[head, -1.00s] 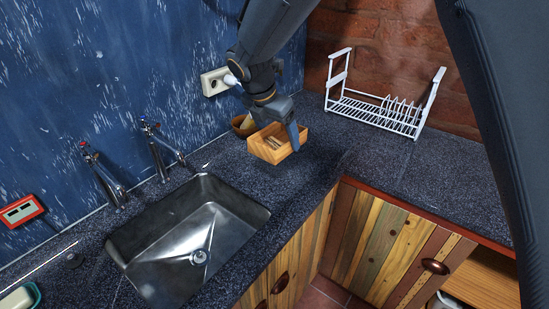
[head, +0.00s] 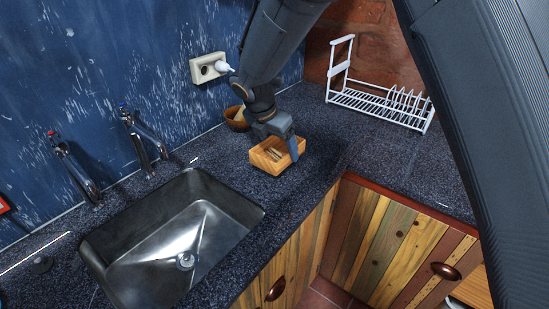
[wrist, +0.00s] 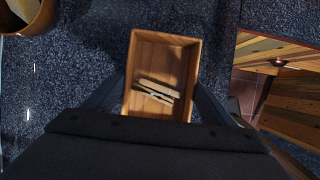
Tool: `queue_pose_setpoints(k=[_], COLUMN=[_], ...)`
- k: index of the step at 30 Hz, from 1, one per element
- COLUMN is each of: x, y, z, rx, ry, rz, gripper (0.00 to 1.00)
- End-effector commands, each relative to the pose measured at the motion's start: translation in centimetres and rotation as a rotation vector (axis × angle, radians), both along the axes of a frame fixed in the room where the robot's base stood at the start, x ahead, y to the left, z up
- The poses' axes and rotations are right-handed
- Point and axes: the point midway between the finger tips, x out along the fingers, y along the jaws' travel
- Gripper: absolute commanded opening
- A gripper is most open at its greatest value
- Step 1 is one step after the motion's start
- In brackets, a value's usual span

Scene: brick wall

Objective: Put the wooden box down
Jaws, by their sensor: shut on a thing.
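The wooden box (head: 266,160) is a small open-topped tray of light wood with a few thin clothespin-like pieces inside. It is at the dark speckled counter (head: 215,158), right of the sink. My gripper (head: 282,147) is shut on the box, with a finger along its outer side. In the wrist view the box (wrist: 183,48) sits between my two fingers. In the head view the box looks very near the counter surface; I cannot tell whether its underside touches.
A wooden bowl (head: 236,124) stands just behind the box, by the blue wall. A steel sink (head: 165,250) with two taps is at the left. A white dish rack (head: 375,104) stands at the back right. The counter's front edge and wooden cabinets (head: 380,240) lie close to the box.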

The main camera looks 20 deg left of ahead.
Motion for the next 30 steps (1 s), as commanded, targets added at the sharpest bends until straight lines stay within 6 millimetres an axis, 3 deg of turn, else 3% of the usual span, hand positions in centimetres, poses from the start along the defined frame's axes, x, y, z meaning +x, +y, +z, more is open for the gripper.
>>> queue_pose_setpoints(k=[14,25,26,28,30], x=[-0.2,-0.2,-0.2,-0.2,-0.2], y=[0.2,0.3,0.2,0.2,0.3], z=[-4.8,-5.3,-5.3,-5.3,-5.3], rx=[0.000,0.001,0.001,0.001,0.001], ry=[0.001,0.000,0.000,0.000,0.000], rz=[0.003,0.004,0.004,0.004,0.004], gripper=[0.53,0.53,0.81,0.93,0.97])
